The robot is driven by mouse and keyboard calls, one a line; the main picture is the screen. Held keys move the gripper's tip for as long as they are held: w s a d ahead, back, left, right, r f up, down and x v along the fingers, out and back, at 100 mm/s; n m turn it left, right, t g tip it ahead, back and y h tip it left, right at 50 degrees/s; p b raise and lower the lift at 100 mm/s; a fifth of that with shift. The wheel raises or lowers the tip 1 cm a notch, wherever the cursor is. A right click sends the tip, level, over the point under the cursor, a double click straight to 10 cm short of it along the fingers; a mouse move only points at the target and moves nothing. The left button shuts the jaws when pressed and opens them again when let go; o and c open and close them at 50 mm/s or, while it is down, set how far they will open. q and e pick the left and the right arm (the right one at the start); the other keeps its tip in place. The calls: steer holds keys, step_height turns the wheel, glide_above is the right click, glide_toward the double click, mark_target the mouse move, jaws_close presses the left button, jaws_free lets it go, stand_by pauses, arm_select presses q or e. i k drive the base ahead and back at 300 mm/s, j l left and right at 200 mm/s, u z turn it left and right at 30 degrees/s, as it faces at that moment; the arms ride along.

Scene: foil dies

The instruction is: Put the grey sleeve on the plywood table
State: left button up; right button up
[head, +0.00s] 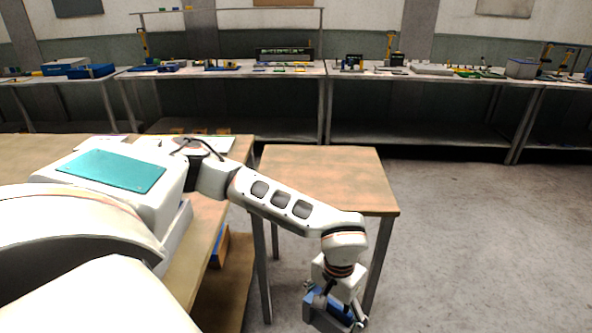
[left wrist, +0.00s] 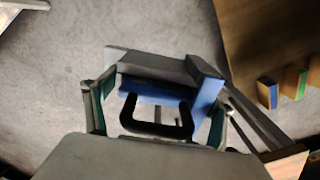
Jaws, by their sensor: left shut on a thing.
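My left gripper (head: 337,306) is shut on a grey and blue box-like piece (head: 318,313), which I take to be the grey sleeve. It hangs low, in front of the small wood-topped table (head: 318,170), below its top and apart from it. In the left wrist view the piece (left wrist: 155,65) has grey walls, a blue face and a black handle, between the two fingers of the left gripper (left wrist: 157,118). Its lower part is hidden by the gripper. The small table, which looks like the plywood one, has a bare top. My right gripper is not in view.
A longer wooden table (head: 205,220) stands left of the small table, with a lower shelf. Small blue and green-edged blocks (left wrist: 268,93) show in the left wrist view. Cluttered benches (head: 420,70) line the back. The floor (head: 480,240) at right is clear.

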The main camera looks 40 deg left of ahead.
mark_target(329, 179)
steer(key=i+u, duration=0.6)
steer(key=i+z, duration=0.35)
steer(key=k+j, duration=0.05)
